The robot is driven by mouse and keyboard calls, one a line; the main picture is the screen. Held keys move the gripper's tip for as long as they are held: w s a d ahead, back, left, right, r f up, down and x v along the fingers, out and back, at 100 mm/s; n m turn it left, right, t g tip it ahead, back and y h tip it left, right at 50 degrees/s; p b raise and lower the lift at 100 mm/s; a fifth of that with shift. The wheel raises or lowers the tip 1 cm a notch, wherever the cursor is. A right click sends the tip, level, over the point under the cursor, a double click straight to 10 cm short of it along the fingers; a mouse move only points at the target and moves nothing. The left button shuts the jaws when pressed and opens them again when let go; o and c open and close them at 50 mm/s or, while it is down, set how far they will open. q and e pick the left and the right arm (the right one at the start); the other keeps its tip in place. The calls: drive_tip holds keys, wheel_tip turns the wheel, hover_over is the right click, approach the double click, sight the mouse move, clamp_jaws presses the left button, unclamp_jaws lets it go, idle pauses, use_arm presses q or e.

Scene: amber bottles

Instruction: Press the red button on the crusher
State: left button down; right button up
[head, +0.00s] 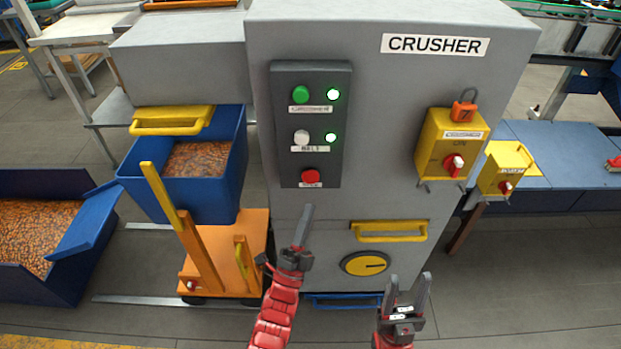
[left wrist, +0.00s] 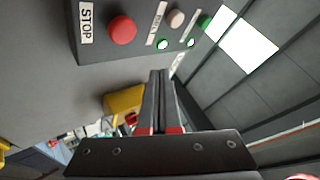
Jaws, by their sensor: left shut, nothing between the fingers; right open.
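The grey crusher (head: 390,80) stands in front of me with a dark control panel (head: 340,165) on its face. The red button (head: 311,176) is at the bottom of the panel; in the left wrist view the red button (left wrist: 122,30) sits beside a STOP label (left wrist: 86,23). My left gripper (head: 307,208) is shut and empty, just below the panel, its fingers pointing up. In the left wrist view its fingertips (left wrist: 159,73) are apart from the red button, to its lower right. My right gripper (head: 409,281) is open and empty, low in front of the crusher.
A green button (head: 300,94) and a white button (head: 301,138) sit higher on the panel, with lit green lamps beside them. A yellow switch box (head: 438,135) with an orange padlock (head: 464,110) is to the right. A yellow handle (head: 390,238) juts out below.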

sight(311, 176)
use_arm(q)
drive_tip(key=w+b, duration=0.2)
drive_tip(key=w, duration=0.4)
drive_tip(key=shift+w, duration=0.25)
idle(1.7)
drive_tip(key=shift+w+b, duration=0.4)
drive_tip(key=shift+b, duration=0.3)
